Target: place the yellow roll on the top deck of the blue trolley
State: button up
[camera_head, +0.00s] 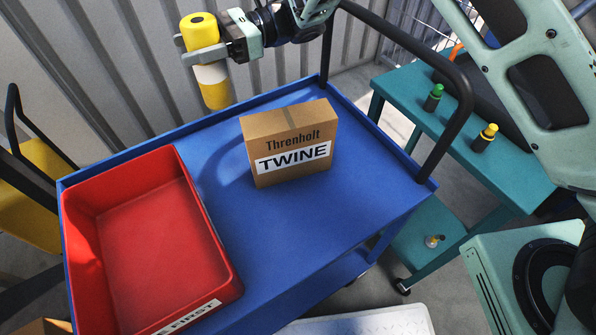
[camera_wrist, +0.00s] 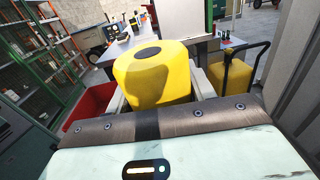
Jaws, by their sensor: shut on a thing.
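The yellow roll (camera_head: 214,92), with a white band round its middle and a dark hole in its top, is held upright in my gripper (camera_head: 203,52). It hangs above the far edge of the blue trolley (camera_head: 330,213), apart from the deck as far as I can tell. In the wrist view the yellow roll (camera_wrist: 150,78) fills the space between the fingers of my gripper (camera_wrist: 155,88). The trolley's top deck carries a red tray and a cardboard box, with bare blue deck around the box.
The red tray (camera_head: 152,243) covers the deck's left part. The Threnholt Twine box (camera_head: 290,142) stands upright near the middle. A black handle (camera_head: 462,100) rises at the right. A teal bench (camera_head: 500,170) with bottles is beyond it. A corrugated wall (camera_head: 120,80) is behind.

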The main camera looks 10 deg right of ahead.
aim_at(213, 105)
jog(key=shift+f+b, duration=1.05)
jog(key=shift+f, duration=0.55)
jog(key=shift+f+p, duration=0.45)
jog(key=shift+f, duration=4.7)
jog(key=o, duration=1.2)
jog(key=shift+c, duration=0.2)
jog(key=shift+r, duration=0.15)
jog(key=b+v, duration=0.1)
jog(key=v, duration=0.6)
jog(key=shift+d, duration=0.25)
jog(key=shift+w, duration=0.1)
